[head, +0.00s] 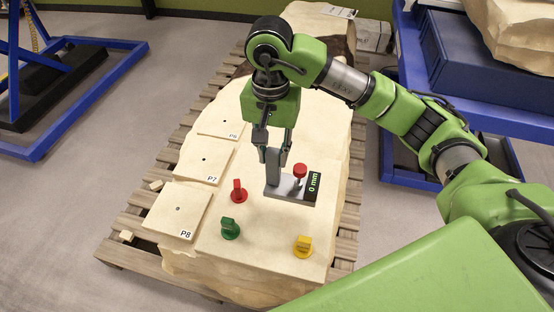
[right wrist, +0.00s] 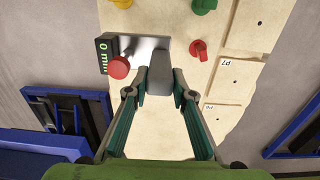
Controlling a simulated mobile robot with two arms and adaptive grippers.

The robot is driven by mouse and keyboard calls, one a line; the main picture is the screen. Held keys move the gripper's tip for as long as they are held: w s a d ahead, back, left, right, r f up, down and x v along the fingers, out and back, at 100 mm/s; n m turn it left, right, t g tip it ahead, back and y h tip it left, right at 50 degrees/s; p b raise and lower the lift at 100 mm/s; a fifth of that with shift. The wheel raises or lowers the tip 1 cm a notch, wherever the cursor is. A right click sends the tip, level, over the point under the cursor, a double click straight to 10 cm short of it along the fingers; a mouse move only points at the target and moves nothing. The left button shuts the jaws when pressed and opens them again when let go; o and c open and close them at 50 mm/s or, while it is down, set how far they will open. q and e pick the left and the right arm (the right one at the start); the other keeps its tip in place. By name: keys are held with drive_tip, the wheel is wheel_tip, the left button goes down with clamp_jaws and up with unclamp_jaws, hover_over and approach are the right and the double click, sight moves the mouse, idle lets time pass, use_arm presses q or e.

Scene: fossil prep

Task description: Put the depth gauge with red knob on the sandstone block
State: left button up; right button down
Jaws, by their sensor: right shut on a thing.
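The depth gauge (head: 290,190) has a flat grey metal base, a red knob, an upright grey block and a dark display reading "0 mm". It is at the large pale sandstone block (head: 262,255), upright, with its base seeming to rest on the top face. In the right wrist view the gauge (right wrist: 150,48) shows its red knob left of the grey upright. My right gripper (head: 275,157) is shut on that upright from above; its fingers also show in the right wrist view (right wrist: 158,88). My left gripper is not in view.
Red (head: 238,191), green (head: 230,228) and yellow (head: 303,246) knobbed pieces stand on the block around the gauge. Square plates, including P8 (head: 176,211) and P7 (head: 205,160), lie along its left side. A wooden pallet (head: 130,257) is underneath. A blue frame stands left.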

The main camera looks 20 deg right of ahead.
drive_tip(key=w+d+f+p, duration=0.2)
drive_tip(key=w+d+f, duration=0.3)
drive_tip(key=w+f, duration=0.4)
wheel_tip(320, 180, down, 2)
drive_tip(key=shift+f, duration=0.1)
drive_tip(key=c, duration=2.1)
unclamp_jaws()
drive_tip(key=shift+f, duration=0.2)
drive_tip(key=o, duration=0.4)
drive_tip(key=shift+r, duration=0.15)
wheel_tip(320, 180, up, 12)
drive_tip(key=shift+b, duration=0.6)
